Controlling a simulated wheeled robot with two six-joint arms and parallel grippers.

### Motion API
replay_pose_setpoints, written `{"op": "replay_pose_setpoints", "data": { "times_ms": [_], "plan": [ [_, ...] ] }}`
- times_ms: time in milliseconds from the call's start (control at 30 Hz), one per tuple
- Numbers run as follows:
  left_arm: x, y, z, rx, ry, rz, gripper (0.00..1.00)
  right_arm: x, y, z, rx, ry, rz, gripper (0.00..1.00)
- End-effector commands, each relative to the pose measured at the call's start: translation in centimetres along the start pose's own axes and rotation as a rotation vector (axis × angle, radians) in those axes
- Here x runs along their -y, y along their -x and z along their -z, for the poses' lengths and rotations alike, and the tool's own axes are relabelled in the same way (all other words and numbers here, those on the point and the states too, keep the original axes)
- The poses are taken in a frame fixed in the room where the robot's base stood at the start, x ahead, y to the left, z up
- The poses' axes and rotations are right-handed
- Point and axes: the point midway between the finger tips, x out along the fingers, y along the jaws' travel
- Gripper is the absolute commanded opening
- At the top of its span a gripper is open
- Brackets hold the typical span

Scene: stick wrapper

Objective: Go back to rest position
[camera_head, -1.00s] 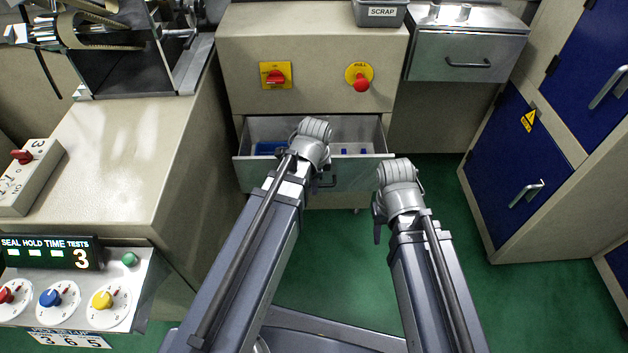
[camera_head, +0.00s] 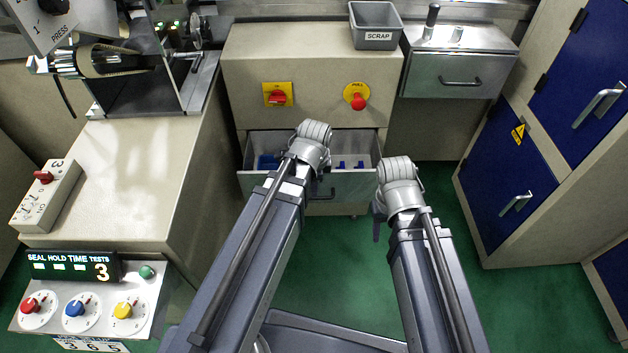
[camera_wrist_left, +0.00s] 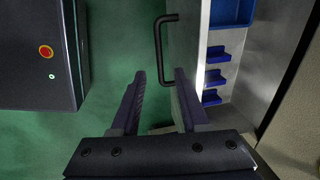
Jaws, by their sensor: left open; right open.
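My left arm (camera_head: 248,245) reaches forward, with its wrist in front of the open drawer (camera_head: 345,185); its gripper is hidden behind the wrist in the head view. My right arm (camera_head: 425,270) points forward over the floor. A dark part of my right gripper (camera_head: 377,227) shows beside and below its wrist; it is open, and nothing shows in it.
The open drawer has blue holders (camera_wrist_left: 217,76) inside. The beige cabinet (camera_head: 310,60) carries a red switch and a red button. A grey SCRAP bin (camera_head: 375,27) stands on top. A counter (camera_head: 130,170) is at left, blue-door cabinets (camera_head: 505,165) at right. Green floor lies clear between.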

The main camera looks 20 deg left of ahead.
Motion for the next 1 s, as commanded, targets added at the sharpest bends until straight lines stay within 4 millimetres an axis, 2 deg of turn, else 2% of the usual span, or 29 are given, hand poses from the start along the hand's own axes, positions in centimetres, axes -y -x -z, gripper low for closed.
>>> {"op": "replay_pose_setpoints", "data": {
  "times_ms": [33, 567, 633, 767, 1000],
  "plan": [
    [0.0, 0.6, 0.0, 0.0, 0.0, 0.0, 0.45, -0.1, 0.6, 0.0, 0.0, 0.0, 0.0, 0.5],
    [0.0, 0.5, 0.0, 0.0, 0.001, 0.0, 0.45, 0.0, 0.5, 0.0, 0.0, 0.0, 0.001, 0.5],
    [-0.1, 1.0, 0.1, 0.001, 0.008, -0.002, 0.45, -0.1, 1.0, -0.1, 0.0, 0.0, 0.001, 0.5],
    [-0.6, 4.0, 0.8, 0.006, 0.079, -0.018, 0.45, -0.4, 3.8, -0.2, 0.0, 0.0, 0.001, 0.5],
    [-3.0, 12.8, 3.0, 0.047, 0.367, -0.072, 0.45, -1.2, 12.2, -0.7, 0.0, 0.0, 0.0, 0.5]
  ]
}}
